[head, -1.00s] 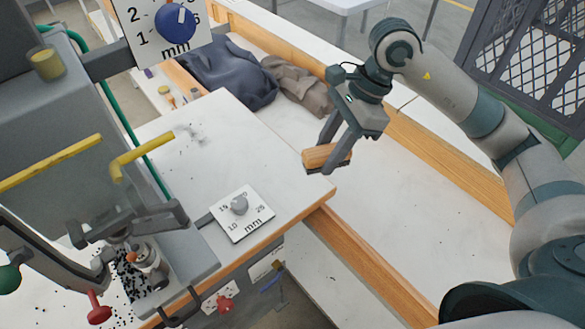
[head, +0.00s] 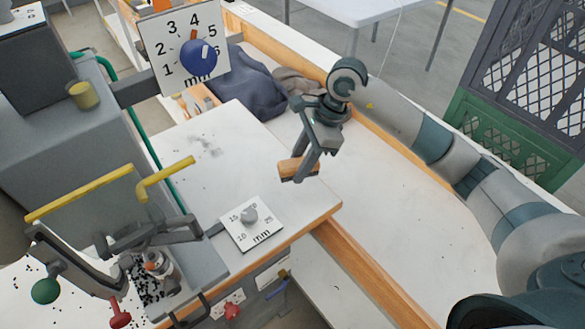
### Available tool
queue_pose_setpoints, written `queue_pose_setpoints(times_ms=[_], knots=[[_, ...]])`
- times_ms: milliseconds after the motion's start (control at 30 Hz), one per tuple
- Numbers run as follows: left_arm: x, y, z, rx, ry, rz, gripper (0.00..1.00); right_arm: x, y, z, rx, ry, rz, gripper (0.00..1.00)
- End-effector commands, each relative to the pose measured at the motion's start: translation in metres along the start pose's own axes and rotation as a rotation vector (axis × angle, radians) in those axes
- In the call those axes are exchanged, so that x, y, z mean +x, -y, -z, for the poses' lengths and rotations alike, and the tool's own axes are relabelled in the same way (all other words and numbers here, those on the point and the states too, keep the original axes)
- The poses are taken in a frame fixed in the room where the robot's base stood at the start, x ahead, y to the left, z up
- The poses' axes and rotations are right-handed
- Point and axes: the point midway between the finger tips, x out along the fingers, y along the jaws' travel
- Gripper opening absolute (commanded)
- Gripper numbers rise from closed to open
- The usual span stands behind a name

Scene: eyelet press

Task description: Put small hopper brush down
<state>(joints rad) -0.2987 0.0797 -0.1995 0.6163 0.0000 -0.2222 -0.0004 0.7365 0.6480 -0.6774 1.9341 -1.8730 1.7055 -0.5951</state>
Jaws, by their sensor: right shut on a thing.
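The small hopper brush (head: 291,169) has a wooden back and dark bristles. My right gripper (head: 305,170) is shut on it. The brush appears above the area near the right edge of the white press table (head: 290,205); its exact height over the surface is hard to tell. My left gripper is not in view.
The press with yellow handles (head: 80,192) stands at left, with black eyelets scattered at its base. A dial plate marked in mm (head: 251,222) lies at the table's front. Dark cloth (head: 255,88) lies behind. The white bench (head: 400,235) at right is largely clear.

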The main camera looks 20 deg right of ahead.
Motion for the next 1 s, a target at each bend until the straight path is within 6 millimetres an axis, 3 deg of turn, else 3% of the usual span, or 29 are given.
queue_pose_setpoints(times_ms=[200,633,1000], knots=[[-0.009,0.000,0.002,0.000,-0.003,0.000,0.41,0.014,0.017,-0.006,0.000,0.001,0.001,0.13],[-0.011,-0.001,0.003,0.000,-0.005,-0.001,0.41,0.019,0.017,-0.004,0.001,0.001,-0.001,0.13],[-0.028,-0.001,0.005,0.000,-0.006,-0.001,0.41,0.051,0.017,0.009,0.000,0.001,0.001,0.13]])
